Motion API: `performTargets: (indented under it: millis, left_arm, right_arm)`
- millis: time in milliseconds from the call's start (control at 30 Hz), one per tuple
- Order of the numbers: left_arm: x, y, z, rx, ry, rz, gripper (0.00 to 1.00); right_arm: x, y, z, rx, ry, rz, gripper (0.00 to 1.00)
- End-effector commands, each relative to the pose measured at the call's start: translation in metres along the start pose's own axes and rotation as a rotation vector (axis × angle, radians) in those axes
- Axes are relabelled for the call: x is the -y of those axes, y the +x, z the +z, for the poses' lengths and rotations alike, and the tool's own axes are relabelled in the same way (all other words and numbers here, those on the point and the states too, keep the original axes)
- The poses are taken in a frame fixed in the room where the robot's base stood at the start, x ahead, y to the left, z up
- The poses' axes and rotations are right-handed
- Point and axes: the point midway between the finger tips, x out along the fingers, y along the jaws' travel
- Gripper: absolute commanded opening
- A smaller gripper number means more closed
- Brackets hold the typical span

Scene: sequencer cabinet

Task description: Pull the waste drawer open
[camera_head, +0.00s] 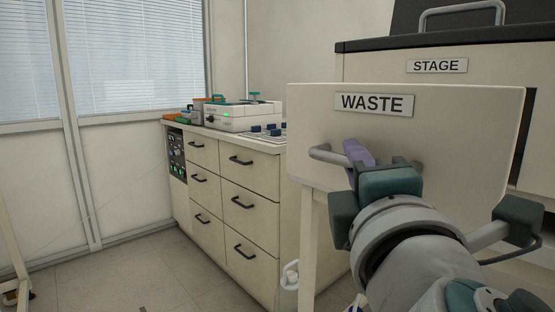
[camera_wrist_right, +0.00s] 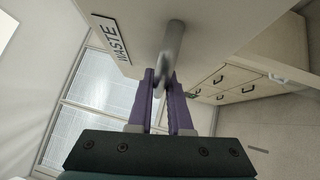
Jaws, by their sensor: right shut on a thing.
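The waste drawer (camera_head: 450,150) has a cream front with a "WASTE" label (camera_head: 374,104). Its front stands out from the cabinet face, so the drawer is at least partly open. Its grey bar handle (camera_head: 327,155) runs across the front below the label. My right gripper (camera_head: 358,155) is at the handle, with purple fingers shut around the bar. The inside of the drawer is hidden. My left gripper is not in view.
Above and behind is a cabinet part labelled "STAGE" (camera_head: 437,66) with a handle (camera_head: 462,12) on top. A lab counter (camera_head: 240,200) with black-handled drawers stands to the left, carrying a white device (camera_head: 235,118).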

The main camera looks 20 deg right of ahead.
Motion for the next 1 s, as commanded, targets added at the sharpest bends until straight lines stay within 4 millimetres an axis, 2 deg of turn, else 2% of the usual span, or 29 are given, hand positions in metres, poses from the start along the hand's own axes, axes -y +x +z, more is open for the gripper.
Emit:
performTargets:
  millis: [300, 333, 600, 867, 1000]
  left_arm:
    - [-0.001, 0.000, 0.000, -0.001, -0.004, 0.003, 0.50]
    - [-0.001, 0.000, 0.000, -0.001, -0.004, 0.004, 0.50]
    - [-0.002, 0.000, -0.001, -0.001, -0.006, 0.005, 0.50]
    - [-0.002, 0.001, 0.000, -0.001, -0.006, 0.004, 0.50]
    - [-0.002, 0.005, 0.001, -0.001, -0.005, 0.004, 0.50]
  right_arm:
    - [0.000, -0.001, -0.001, -0.001, -0.001, 0.000, 0.00]
    - [0.000, -0.001, -0.001, -0.001, -0.001, 0.000, 0.18]
    - [0.000, 0.000, 0.000, -0.001, -0.001, 0.000, 0.47]
    - [0.000, -0.002, -0.001, -0.001, -0.001, 0.000, 0.47]
    - [0.003, -0.018, -0.001, -0.002, -0.001, -0.002, 0.47]
